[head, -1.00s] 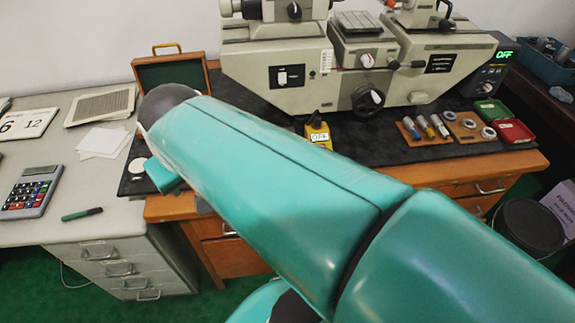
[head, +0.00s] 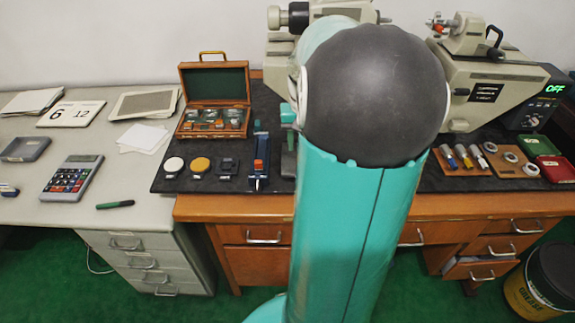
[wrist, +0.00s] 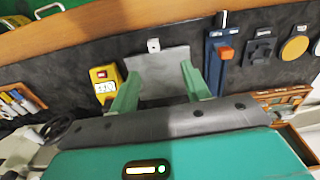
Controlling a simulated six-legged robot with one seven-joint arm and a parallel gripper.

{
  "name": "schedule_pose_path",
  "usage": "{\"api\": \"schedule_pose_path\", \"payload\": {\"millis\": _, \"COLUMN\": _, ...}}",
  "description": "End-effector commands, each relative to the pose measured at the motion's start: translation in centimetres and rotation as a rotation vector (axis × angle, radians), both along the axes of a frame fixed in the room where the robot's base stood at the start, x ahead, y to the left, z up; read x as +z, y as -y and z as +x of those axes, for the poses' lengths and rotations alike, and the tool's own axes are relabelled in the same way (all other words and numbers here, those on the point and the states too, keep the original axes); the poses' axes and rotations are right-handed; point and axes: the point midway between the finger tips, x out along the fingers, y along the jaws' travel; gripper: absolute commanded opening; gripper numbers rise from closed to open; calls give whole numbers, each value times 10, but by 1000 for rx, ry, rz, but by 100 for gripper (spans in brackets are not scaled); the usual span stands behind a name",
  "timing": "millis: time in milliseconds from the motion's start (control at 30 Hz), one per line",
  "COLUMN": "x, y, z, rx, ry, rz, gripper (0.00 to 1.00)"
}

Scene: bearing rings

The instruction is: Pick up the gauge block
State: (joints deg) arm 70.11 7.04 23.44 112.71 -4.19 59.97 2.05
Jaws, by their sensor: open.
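A small silvery block with a dark spot in its middle, which looks like the gauge block (wrist: 153,45), lies on the dark mat (wrist: 180,28) in the wrist view, close to the wooden edge. My gripper (wrist: 160,74) is open, its two green fingers apart and nothing held between them. The block shows beyond the fingertips, roughly in line with the gap. A grey flat plate (wrist: 160,66) shows between the fingers; I cannot tell what it belongs to. In the head view my arm hides the block and most of my gripper.
A yellow box (wrist: 105,80) is left of the fingers and a blue tool with an orange slider (wrist: 216,60) is right. In the head view stand an open wooden case (head: 213,135), the measuring machine (head: 478,85) and a wooden rack of pins (head: 462,160).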

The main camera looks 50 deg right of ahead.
Motion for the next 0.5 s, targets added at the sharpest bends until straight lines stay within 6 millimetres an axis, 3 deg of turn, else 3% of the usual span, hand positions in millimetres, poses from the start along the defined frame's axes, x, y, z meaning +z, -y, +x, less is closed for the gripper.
{"api": "schedule_pose_path", "payload": {"millis": 100, "x": -7, "y": 15, "z": -7, "rx": -32, "ry": 0, "rz": 20, "gripper": 47}}
{"api": "schedule_pose_path", "payload": {"millis": 267, "x": -22, "y": 17, "z": -8, "rx": -35, "ry": -2, "rz": 25, "gripper": 47}}
{"api": "schedule_pose_path", "payload": {"millis": 500, "x": -69, "y": 15, "z": -6, "rx": -33, "ry": -2, "rz": 28, "gripper": 47}}
